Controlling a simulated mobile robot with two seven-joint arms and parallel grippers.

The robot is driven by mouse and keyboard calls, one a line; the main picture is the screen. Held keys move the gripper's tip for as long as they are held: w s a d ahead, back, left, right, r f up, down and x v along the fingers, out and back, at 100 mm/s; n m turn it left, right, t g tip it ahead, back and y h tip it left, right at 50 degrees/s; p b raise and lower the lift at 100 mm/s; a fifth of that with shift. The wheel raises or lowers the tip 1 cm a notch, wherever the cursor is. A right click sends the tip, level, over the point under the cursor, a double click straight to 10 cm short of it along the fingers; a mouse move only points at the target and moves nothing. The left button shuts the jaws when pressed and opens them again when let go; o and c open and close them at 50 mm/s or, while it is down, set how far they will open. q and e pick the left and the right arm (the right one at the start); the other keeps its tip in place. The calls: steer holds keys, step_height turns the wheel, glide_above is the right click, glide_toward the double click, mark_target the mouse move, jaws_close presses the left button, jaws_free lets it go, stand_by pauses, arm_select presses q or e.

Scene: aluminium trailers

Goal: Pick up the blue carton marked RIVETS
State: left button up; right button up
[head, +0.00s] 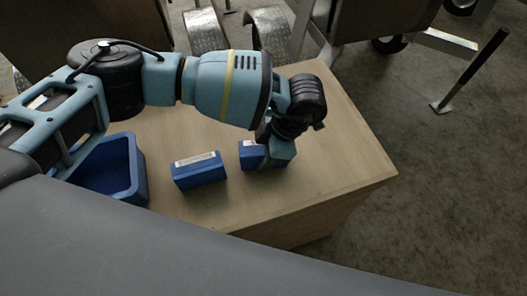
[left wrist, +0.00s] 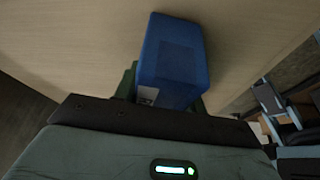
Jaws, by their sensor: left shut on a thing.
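Two blue cartons with white labels stand on the wooden table. My left gripper (head: 268,158) is shut on the right-hand blue carton (head: 249,154), which appears to be on the tabletop and is partly covered by the gripper. In the left wrist view this blue carton (left wrist: 174,62) sits between the fingers, with a small pale label near its lower left. The other blue carton (head: 200,172) stands apart to the left. The lettering on both labels is too small to read, so I cannot tell which is marked RIVETS. My right gripper is not in view.
A blue open bin (head: 138,172) stands at the table's left, partly under my left arm. The wooden table (head: 340,160) is bare on its right side. Trailer parts with metal fenders (head: 204,31) stand behind the table. Concrete floor lies to the right.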

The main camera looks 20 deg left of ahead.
mark_target(262, 147)
arm_select(q)
steer(key=shift+r, duration=0.7)
step_height(262, 147, up, 3)
steer(key=shift+w+f, duration=0.1)
steer(key=shift+f, duration=0.05)
steer(key=s+d+r, duration=0.1)
steer(key=s, duration=1.5)
steer(key=shift+r, duration=0.15)
